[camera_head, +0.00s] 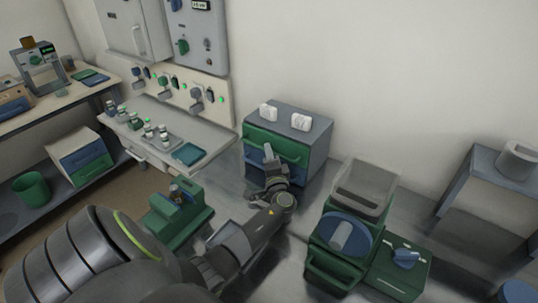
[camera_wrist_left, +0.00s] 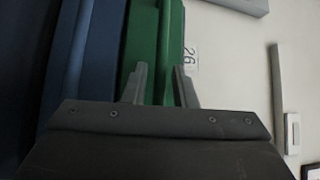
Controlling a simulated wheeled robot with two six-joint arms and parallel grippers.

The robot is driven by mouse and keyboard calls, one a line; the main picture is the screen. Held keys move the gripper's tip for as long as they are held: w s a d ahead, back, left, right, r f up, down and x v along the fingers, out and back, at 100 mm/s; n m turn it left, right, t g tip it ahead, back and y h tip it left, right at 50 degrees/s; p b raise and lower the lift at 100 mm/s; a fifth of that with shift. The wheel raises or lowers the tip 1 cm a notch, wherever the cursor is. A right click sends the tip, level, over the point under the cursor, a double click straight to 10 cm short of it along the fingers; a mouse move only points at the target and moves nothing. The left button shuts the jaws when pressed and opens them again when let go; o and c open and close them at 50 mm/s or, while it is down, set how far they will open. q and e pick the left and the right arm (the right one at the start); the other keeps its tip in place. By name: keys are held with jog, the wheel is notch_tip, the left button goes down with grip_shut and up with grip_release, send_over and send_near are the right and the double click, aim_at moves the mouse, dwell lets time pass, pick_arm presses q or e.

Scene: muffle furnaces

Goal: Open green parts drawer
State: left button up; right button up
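The green parts drawer (camera_head: 291,151) is the upper drawer of a small grey-topped cabinet (camera_head: 300,116) against the wall, above a blue drawer (camera_head: 255,162). It looks closed. In the left wrist view the green drawer front (camera_wrist_left: 142,35) runs upright, with its long green handle (camera_wrist_left: 169,45) to the right. My left gripper (camera_head: 267,150) is at the drawer front in the head view. In the left wrist view its fingers (camera_wrist_left: 162,80) are apart, one on each side of the handle. Whether they touch it is unclear. My right gripper is not in view.
Two white items (camera_head: 300,122) rest on the cabinet top. A green device (camera_head: 180,215) stands left of my left forearm. A green and blue machine (camera_head: 340,238) stands to the right. A side bench (camera_head: 190,128) holds vials and a teal pad.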

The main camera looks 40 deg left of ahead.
pick_arm(q)
grip_shut()
jog(key=shift+s, duration=0.15)
jog(key=s+d, duration=0.1)
jog(key=s, duration=1)
jog(key=shift+s+d, duration=0.2)
jog(key=shift+o, duration=1.2)
grip_release()
